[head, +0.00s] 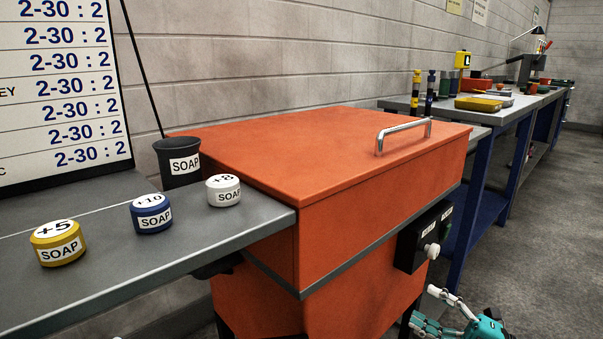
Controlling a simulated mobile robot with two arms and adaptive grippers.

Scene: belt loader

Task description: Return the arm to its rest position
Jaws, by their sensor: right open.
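My right gripper (428,310) shows at the bottom right edge of the head view, with its teal body and pale linked fingers. It is open and nothing shows between its fingers. It is low, in front of the orange cabinet's right side and below the black control box. Most of my right arm is out of the picture. My left gripper is not in view.
An orange cabinet (290,155) with a closed lid and metal handle (403,133) stands in the middle. Its black control box (412,245) has a pale knob. A grey bench (110,265) holds several soap containers. Open floor lies right.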

